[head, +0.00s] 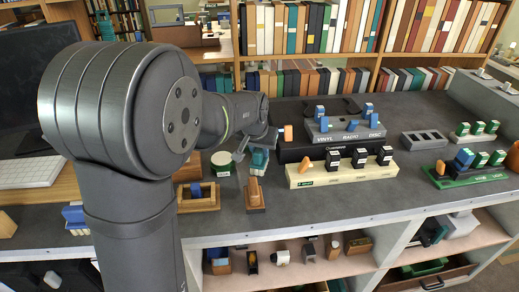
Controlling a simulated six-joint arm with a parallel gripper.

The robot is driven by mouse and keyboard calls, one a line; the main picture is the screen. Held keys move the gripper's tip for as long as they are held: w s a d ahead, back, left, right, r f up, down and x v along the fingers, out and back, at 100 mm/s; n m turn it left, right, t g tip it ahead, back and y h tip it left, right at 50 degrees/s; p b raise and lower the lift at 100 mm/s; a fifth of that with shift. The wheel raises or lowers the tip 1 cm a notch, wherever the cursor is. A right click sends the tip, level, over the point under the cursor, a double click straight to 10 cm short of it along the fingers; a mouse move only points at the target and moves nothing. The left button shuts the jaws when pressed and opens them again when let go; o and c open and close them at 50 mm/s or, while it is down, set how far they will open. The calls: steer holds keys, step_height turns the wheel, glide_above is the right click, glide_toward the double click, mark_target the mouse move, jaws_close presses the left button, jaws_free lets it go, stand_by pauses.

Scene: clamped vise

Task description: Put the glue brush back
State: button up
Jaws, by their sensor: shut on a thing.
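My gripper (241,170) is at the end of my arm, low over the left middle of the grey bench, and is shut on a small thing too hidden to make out. A round pot with a pale top and green side (221,163) stands just left of it. A blue-green piece (260,160) shows just right of it; I cannot tell whether they touch. An orange-brown upright piece (254,190) sits in a wooden block in front. A wooden holder (198,203) with a blue piece stands to the front left. I cannot pick out the glue brush for certain.
A cream rack (340,170) with black-capped pieces and a grey stand (345,133) with blue pieces are to the right. Further right are a grey tray (424,140) and a green holder (465,178). Bare bench (350,205) lies in front of the cream rack.

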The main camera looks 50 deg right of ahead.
steer(key=o, duration=0.9)
steer(key=shift+f, duration=0.1)
steer(key=shift+r, duration=0.4)
steer(key=v, duration=1.1)
steer(key=shift+s+a+r, duration=0.15)
steer(key=shift+a+r, duration=0.05)
steer(key=shift+a, duration=0.1)
